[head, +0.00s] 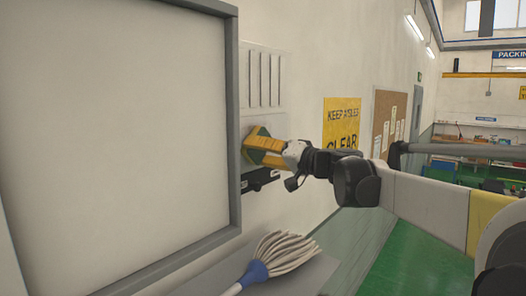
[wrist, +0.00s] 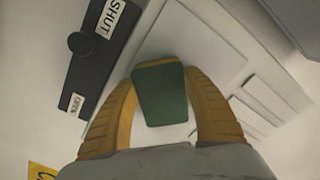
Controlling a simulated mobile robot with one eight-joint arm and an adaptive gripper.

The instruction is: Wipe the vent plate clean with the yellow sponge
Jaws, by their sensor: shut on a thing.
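The vent plate (head: 265,92) is a pale panel with upright slots on the wall, right of the large grey-framed board. It also shows in the wrist view (wrist: 205,38), with its slots running diagonally at the right. My gripper (head: 257,147) has yellow-orange fingers and is at the plate's lower part. In the wrist view my gripper (wrist: 162,98) is shut on the sponge (wrist: 160,96), which shows a dark green face and a thin yellow edge. I cannot tell whether the sponge touches the plate. The part of the plate behind the sponge and fingers is hidden.
A black slider bar (head: 260,179) sits just below the plate; its SHUT label and knob show in the wrist view (wrist: 92,55). A mop head (head: 285,252) lies on a grey ledge below. A yellow sign (head: 341,122) hangs right of the plate.

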